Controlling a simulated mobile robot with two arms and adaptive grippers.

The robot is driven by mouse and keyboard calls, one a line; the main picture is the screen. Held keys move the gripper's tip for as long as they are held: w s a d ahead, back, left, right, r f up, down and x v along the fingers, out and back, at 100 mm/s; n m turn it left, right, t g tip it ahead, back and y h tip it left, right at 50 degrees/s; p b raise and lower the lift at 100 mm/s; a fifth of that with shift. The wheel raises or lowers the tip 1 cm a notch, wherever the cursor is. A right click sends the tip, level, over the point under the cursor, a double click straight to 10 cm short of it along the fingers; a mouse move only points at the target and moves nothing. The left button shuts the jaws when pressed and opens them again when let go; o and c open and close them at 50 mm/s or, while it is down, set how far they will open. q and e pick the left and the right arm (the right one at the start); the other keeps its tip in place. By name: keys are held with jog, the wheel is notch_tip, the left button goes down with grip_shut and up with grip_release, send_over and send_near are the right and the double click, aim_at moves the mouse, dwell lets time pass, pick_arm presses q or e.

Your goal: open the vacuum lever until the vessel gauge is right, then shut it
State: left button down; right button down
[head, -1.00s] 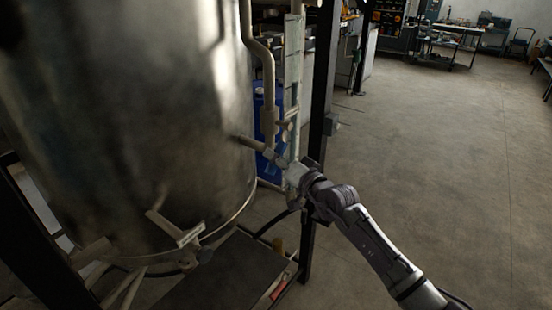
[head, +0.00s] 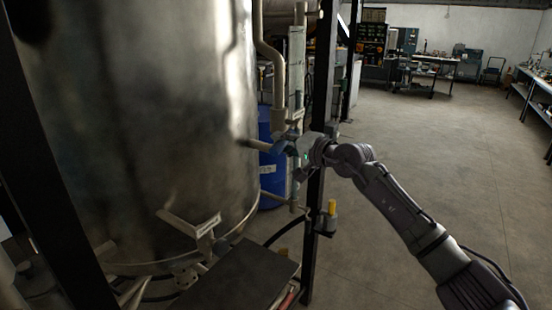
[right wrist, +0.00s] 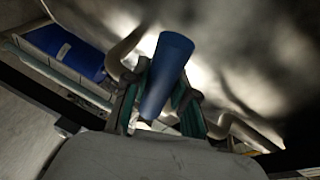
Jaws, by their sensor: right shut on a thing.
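The vacuum lever (right wrist: 166,72) shows in the right wrist view as a blue tapered handle standing between my fingers. My right gripper (right wrist: 163,108) is shut on it, with one finger on each side. In the head view my right gripper (head: 292,150) reaches in from the right to the pipework beside the big metal vessel (head: 130,120), and it hides most of the lever there. I cannot make out a gauge face or reading in either view. My left gripper is not in view.
A dark upright post (head: 319,110) stands close behind my right gripper. A blue drum (head: 271,185) stands behind the pipes. A labelled bracket (head: 190,224) sticks out at the vessel's lower front, above a dark flat plate (head: 245,275). The floor (head: 450,170) on the right is clear.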

jog(key=shift+r+m, duration=0.6)
jog(key=shift+s+r+m+g, duration=0.1)
jog(key=shift+r+m+g, duration=0.25)
jog(key=shift+m+g, duration=0.05)
jog(key=shift+r, duration=0.15)
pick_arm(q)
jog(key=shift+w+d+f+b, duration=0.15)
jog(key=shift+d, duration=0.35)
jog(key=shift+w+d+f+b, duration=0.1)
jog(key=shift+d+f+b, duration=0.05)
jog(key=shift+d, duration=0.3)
pick_arm(e)
jog(key=shift+a+r, duration=0.1)
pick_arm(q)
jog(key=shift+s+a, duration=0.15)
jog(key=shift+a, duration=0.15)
pick_arm(e)
jog(key=shift+r+m, duration=0.1)
jog(key=shift+m, duration=0.2)
jog(key=c, duration=0.9)
grip_release()
